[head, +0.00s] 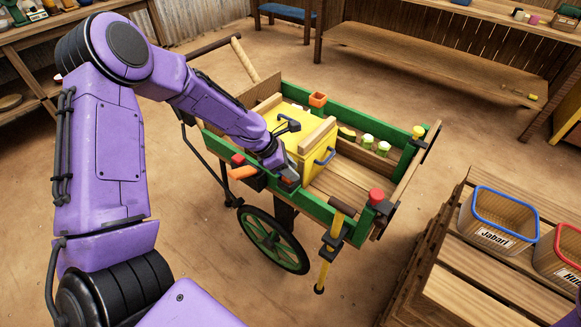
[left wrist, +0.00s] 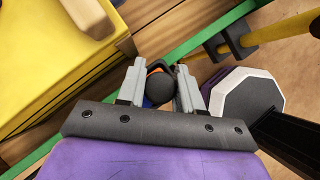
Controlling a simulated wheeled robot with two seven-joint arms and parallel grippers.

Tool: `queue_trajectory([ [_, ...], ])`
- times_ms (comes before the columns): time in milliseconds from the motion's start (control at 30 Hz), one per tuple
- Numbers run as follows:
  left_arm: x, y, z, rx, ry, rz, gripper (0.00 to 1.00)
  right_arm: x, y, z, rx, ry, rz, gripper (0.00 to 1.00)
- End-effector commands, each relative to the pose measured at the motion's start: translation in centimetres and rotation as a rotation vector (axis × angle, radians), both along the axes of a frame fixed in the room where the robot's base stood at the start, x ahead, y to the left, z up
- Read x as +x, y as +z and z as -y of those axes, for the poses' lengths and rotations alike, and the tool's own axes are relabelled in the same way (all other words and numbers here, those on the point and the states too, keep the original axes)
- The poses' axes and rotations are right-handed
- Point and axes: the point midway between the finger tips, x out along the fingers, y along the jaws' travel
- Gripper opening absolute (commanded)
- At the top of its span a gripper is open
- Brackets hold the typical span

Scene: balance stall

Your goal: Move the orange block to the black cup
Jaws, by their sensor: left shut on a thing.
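My left gripper (head: 288,174) is low over the near green rail of the cart, beside the yellow box. In the left wrist view the two grey fingers (left wrist: 161,80) are closed on a dark, round-ended thing (left wrist: 161,88). Slivers of orange and blue show beside it; its full shape is hidden. An orange piece (head: 242,172) lies at a black holder on the near rail, left of the gripper. I cannot tell which orange thing is the block, nor make out a black cup. My right gripper is not in view.
The yellow box (head: 303,150) with a blue handle stands in the wooden cart. Labelled bins (head: 477,235) stand right.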

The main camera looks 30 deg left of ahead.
Motion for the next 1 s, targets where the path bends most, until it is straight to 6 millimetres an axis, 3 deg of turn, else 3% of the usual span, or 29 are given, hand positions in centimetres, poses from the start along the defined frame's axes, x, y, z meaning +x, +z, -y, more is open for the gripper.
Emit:
queue_trajectory([
  [367, 0.0, 0.0, 0.0, 0.0, 0.0, 0.0, 0.03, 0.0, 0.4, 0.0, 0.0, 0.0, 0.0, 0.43],
  [400, 0.0, 0.0, 0.0, 0.0, 0.0, 0.0, 0.42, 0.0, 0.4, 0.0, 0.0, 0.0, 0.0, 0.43],
  [467, 0.0, 0.0, 0.0, 0.0, 0.0, 0.0, 0.61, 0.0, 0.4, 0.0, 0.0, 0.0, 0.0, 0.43],
  [500, 0.0, 0.0, 0.0, 0.0, 0.0, 0.0, 0.65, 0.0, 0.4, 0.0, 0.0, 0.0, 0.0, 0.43],
  [767, 0.0, 0.1, -0.1, 0.0, 0.0, 0.0, 0.65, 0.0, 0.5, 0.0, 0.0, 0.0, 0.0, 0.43],
  [867, -0.3, 1.1, -0.5, 0.001, 0.0, 0.002, 0.65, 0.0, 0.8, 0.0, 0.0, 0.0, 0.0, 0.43],
  [1000, -1.4, 4.0, -1.7, 0.003, 0.0, 0.004, 0.65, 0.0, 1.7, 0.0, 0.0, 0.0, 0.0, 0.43],
])
